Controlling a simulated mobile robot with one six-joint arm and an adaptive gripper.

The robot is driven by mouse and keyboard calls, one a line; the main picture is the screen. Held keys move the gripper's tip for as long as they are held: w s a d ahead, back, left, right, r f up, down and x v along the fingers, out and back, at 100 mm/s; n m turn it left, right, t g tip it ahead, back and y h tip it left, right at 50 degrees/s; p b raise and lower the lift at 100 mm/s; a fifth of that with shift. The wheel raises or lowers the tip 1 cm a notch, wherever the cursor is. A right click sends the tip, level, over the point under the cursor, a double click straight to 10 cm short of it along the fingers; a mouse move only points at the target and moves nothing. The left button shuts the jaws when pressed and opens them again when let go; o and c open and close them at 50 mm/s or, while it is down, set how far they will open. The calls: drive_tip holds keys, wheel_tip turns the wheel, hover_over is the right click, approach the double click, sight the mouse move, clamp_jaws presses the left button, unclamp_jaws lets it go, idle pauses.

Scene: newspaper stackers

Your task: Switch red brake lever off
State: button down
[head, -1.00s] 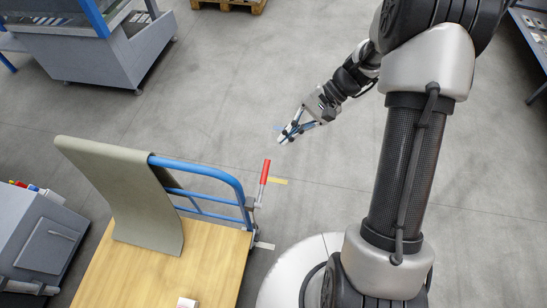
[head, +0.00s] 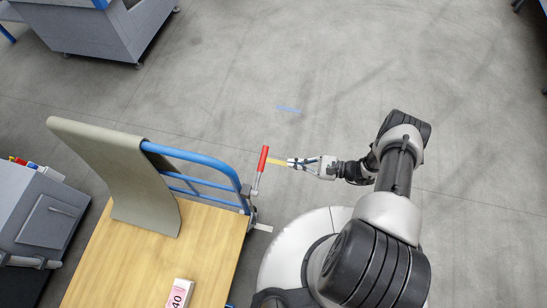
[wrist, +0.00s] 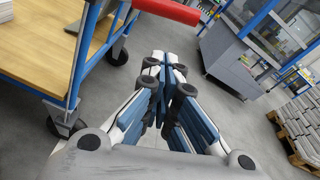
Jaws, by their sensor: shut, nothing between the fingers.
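The red brake lever (head: 263,159) stands upright at the near right corner of the cart's blue handle frame, on a thin metal stem. In the wrist view its red grip (wrist: 168,10) crosses the top edge, beyond and above the fingertips. My gripper (head: 291,163) is shut and empty, just right of the lever, pointing left toward it. In the wrist view the closed fingers (wrist: 165,62) show in the middle. A small gap seems to lie between fingertips and grip; I cannot tell whether they touch.
The cart has a wooden deck (head: 150,260), a blue tubular handle (head: 205,163) and a grey-green sheet (head: 110,165) draped over it. A white box (head: 180,293) lies on the deck. Grey machines stand at left. The floor (head: 400,60) behind is clear.

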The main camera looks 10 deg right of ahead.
sight(260, 169)
drive_tip(key=shift+s+a+f+m+t, duration=0.1)
drive_tip(key=shift+s+f+m+t, duration=0.2)
drive_tip(key=shift+f, duration=0.35)
drive_tip(key=shift+s+a+f+m+t, duration=0.1)
drive_tip(key=shift+s+f+m+t, duration=0.15)
drive_tip(key=shift+f, duration=0.35)
drive_tip(key=shift+w, duration=0.1)
drive_tip(key=b+x, duration=0.1)
drive_tip(key=x, duration=0.9)
drive_tip(key=r, duration=0.2)
drive_tip(key=s+r, duration=0.1)
drive_tip(key=shift+s+d+r+p, duration=0.15)
drive_tip(key=shift+d+r+p, duration=0.15)
drive_tip(key=shift+r, duration=0.1)
drive_tip(key=shift+r, duration=0.1)
